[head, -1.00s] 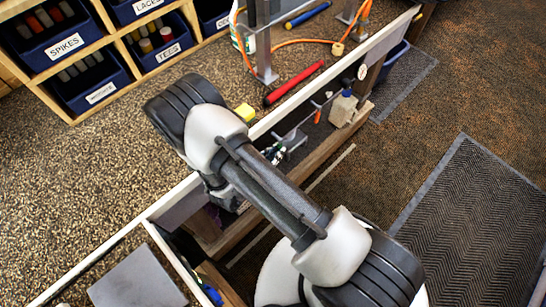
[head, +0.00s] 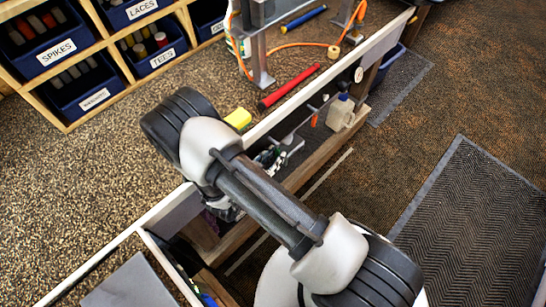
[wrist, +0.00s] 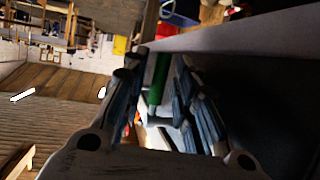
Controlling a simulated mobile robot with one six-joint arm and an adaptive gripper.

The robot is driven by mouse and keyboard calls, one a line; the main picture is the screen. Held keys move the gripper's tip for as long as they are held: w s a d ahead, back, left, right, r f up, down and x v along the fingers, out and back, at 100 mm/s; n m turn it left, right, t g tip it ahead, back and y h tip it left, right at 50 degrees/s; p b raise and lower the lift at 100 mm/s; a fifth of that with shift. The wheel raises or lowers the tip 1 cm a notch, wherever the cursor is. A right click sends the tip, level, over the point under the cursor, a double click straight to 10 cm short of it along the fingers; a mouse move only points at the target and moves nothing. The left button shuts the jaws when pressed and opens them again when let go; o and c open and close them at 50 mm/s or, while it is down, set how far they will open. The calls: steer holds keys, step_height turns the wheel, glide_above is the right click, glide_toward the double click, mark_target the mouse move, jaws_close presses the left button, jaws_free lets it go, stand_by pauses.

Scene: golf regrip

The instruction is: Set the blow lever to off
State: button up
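In the wrist view my gripper (wrist: 162,62) has its two fingers apart, with a gap between them. A green bar-like part (wrist: 158,78) shows in that gap; whether it is the blow lever, and whether a finger touches it, I cannot tell. In the head view my arm crosses the bench edge and largely hides the gripper. A small orange part (head: 315,117) shows under the bench's front edge; I cannot tell whether it is a lever. No lever marking is readable.
The bench top (head: 110,160) carries a red rod (head: 288,87), a yellow block (head: 239,118) and an orange hose (head: 299,44). Labelled bins (head: 88,92) stand at the back left. A bottle (head: 340,110) stands on the lower shelf. The floor at right is clear around a dark mat (head: 480,215).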

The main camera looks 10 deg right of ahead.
steer(key=shift+o, duration=0.4)
steer(key=v, duration=1.2)
